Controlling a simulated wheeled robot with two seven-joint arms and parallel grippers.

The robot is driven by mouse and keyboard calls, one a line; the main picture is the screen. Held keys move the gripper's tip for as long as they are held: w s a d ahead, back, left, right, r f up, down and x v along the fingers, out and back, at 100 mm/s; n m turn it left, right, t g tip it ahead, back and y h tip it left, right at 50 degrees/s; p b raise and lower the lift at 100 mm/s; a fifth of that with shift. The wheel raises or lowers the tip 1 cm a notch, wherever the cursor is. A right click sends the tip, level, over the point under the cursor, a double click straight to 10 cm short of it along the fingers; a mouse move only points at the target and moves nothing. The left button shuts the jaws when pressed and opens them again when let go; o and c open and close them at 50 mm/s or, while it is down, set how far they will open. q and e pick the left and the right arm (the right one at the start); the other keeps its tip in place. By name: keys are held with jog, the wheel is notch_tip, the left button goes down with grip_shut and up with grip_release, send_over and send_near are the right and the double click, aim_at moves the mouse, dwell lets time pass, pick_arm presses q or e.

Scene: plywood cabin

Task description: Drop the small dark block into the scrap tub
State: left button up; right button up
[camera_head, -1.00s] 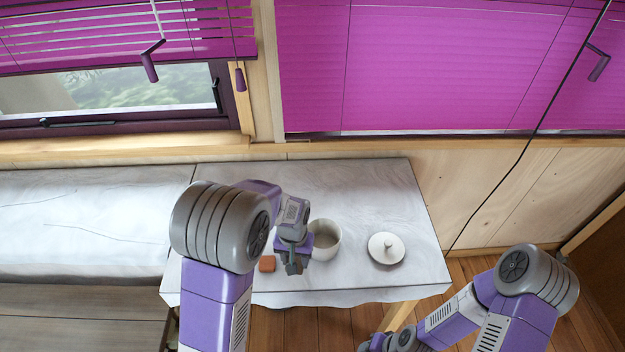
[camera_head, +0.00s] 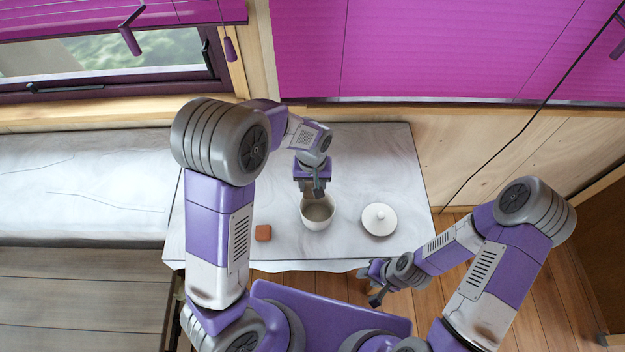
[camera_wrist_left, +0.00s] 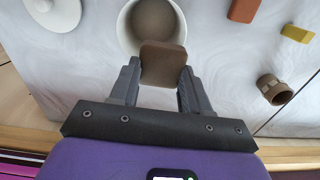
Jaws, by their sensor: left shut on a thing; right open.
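The small dark block (camera_wrist_left: 163,62) is brown and sits between the fingers of my left gripper (camera_wrist_left: 160,78), which is shut on it. The scrap tub (camera_head: 317,224) is a round white pot on the table; in the left wrist view its rim (camera_wrist_left: 123,30) shows behind the block. In the head view my left gripper (camera_head: 314,190) hangs at the tub's far side, with its tips over the opening. The block overlaps the opening in the wrist view; its height above the rim is unclear. My right gripper (camera_head: 374,285) is open and empty, off the table's front edge.
A white lid with a knob (camera_head: 379,221) lies right of the tub. A reddish-orange block (camera_head: 263,233) lies left of it. The wrist view also shows a yellow piece (camera_wrist_left: 297,33) and a brown ring-like piece (camera_wrist_left: 273,90). The table's front edge is bare.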

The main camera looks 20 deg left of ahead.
aim_at(312, 186)
pick_arm(q)
jog(key=shift+w+f+b, duration=0.1)
jog(key=shift+f+b, duration=0.7)
jog(key=shift+f, duration=0.7)
jog(key=o, duration=1.2)
jog(key=shift+r, duration=0.1)
notch_tip(312, 186, up, 8)
jog(key=shift+f, duration=0.25)
